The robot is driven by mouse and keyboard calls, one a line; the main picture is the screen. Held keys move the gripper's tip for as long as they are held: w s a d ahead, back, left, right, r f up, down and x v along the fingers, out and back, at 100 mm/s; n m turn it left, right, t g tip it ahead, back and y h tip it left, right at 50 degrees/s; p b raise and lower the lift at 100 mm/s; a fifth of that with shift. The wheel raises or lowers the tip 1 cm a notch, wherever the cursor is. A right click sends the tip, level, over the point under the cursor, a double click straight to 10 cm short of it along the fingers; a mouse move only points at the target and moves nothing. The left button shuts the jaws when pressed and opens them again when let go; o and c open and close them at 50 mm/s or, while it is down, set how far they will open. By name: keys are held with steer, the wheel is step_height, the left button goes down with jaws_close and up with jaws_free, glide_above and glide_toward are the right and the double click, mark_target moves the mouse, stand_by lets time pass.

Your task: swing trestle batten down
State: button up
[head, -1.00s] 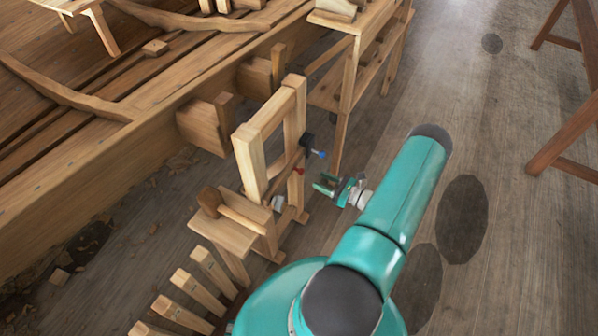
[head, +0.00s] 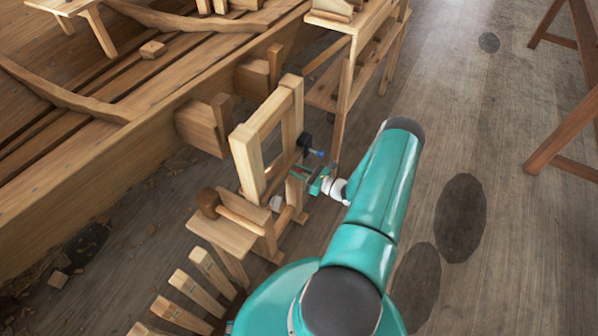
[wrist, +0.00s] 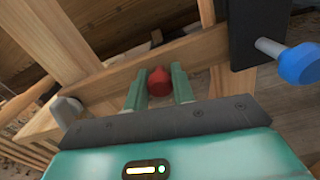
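The wooden trestle (head: 247,163) stands upright beside the hull in the head view. Its batten (wrist: 112,88) runs slantwise across the wrist view, rising to the right, with a red knob (wrist: 159,83) on its near face. My gripper (head: 306,172) has reached the trestle's right side. In the wrist view its two green fingers (wrist: 158,88) stand on either side of the red knob, with little room between; contact is unclear. A black block (wrist: 256,32) with a blue knob (wrist: 299,64) is at the batten's right end. In the head view my gripper hides the red knob.
A low bench (head: 222,236) with a wooden mallet (head: 209,202) stands in front of the trestle. A taller wooden stand (head: 345,95) is behind it. The hull (head: 150,100) fills the left. Bare floor (head: 500,230) lies open to the right.

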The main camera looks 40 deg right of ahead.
jaws_close()
steer(key=shift+f, duration=0.1)
steer(key=shift+f+m, duration=0.7)
steer(key=shift+f, duration=0.05)
steer(key=s+a+f+m, duration=0.2)
steer(key=a+f+m, duration=0.4)
steer(key=a+m, duration=0.1)
steer(key=s+a+f+m, duration=0.3)
steer(key=a+f+m, duration=0.4)
steer(key=m, duration=0.2)
steer(key=shift+f, duration=0.2)
steer(key=shift+m, duration=0.3)
